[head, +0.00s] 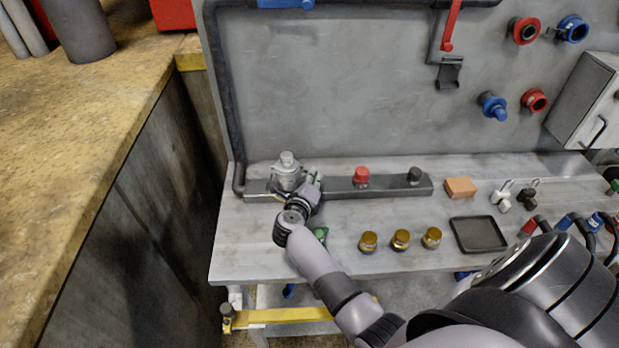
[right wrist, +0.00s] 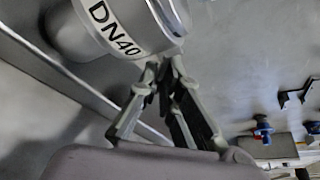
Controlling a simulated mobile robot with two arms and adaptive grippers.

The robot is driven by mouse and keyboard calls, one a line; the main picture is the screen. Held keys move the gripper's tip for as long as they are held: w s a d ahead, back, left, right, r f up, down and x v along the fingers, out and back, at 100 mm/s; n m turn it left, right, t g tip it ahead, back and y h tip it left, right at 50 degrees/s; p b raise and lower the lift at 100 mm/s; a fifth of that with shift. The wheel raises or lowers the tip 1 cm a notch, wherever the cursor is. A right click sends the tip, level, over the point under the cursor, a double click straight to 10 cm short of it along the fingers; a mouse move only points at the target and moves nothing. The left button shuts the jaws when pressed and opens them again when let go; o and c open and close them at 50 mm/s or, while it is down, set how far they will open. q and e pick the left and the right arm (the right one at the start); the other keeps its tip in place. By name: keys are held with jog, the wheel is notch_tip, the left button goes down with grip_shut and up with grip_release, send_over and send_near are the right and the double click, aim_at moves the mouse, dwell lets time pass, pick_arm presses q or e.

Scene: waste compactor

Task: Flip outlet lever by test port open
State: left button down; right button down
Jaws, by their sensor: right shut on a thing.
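A red lever (head: 451,26) hangs down along a dark pipe on the upright grey panel. A blue lever (head: 287,3) shows at the top edge, partly cut off. I cannot tell which one is the outlet lever, and no test port label is readable. My right gripper (head: 314,183) is low on the bench at a silver fitting (head: 287,170), well below both levers. In the right wrist view this fitting (right wrist: 137,28) is marked DN40. The right gripper's fingers (right wrist: 170,68) are closed together at its lower edge. My left gripper is not in view.
A dark rail (head: 395,186) carries the fitting, a red cap (head: 361,175) and a black cap (head: 414,174). Several brass fittings (head: 400,239), an orange block (head: 460,187) and a black tray (head: 479,235) lie on the bench. Red and blue couplings (head: 535,100) sit on the panel.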

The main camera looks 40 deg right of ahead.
jog(key=n, duration=0.1)
jog(key=n+h, duration=0.1)
jog(key=r+n, duration=0.1)
jog(key=shift+s+d+h, duration=0.15)
jog(key=shift+d+h, duration=0.1)
jog(key=shift+h, duration=0.05)
jog(key=shift+d+r+n+t+h, duration=0.1)
jog(key=shift+r+n+h, duration=0.15)
jog(key=shift+n, duration=0.35)
jog(key=shift+a+r+n+t+h, duration=0.1)
jog(key=shift+r+n+h, duration=0.15)
jog(key=shift+n, duration=0.35)
jog(key=shift+d+r+n+t+h, duration=0.15)
jog(key=shift+n+h, duration=0.15)
jog(key=shift+n, duration=0.3)
jog(key=c, duration=2.1)
grip_release()
jog(key=shift+s, duration=0.1)
jog(key=shift+o, duration=0.2)
